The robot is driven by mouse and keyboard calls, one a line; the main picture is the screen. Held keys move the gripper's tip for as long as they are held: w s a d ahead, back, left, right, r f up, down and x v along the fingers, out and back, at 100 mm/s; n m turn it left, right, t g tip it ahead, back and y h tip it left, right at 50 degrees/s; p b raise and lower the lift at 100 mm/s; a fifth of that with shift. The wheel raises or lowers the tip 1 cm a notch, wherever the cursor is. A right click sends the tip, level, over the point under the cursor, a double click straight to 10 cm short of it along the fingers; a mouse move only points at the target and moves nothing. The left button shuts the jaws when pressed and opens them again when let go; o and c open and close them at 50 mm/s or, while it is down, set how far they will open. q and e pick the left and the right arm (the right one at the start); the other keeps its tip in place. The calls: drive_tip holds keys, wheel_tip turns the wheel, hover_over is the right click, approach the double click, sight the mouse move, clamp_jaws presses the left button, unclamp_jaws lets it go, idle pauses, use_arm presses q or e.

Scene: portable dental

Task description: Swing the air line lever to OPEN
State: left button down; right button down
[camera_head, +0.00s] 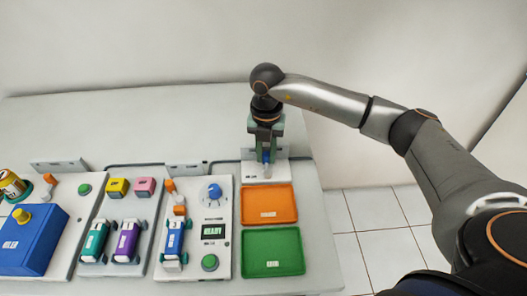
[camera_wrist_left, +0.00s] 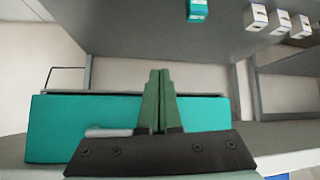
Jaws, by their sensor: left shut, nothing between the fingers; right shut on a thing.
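The air line lever (camera_head: 266,158) is a small blue handle on a white plate (camera_head: 276,176) at the back right of the table. My right gripper (camera_head: 266,150) comes down over it from above and is shut on it. The fingers hide much of the lever, and I cannot read its marked position. My left gripper (camera_wrist_left: 159,100) is out of the head view; in the left wrist view it is shut and empty, with a teal panel or box (camera_wrist_left: 65,125) behind it.
An orange tray (camera_head: 269,189) and a green tray (camera_head: 290,236) lie in front of the lever plate. Left of them is a panel with a blue knob (camera_head: 215,193), a READY display (camera_head: 213,233) and a green button (camera_head: 209,262). A blue box (camera_head: 34,239) stands far left. The table's back is clear.

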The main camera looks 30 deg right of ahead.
sight(267, 154)
drive_tip(key=shift+d+m, duration=0.15)
drive_tip(key=shift+m, duration=0.25)
drive_tip(key=c, duration=0.7)
unclamp_jaws()
wheel_tip(267, 154, up, 12)
drive_tip(key=shift+r, duration=0.25)
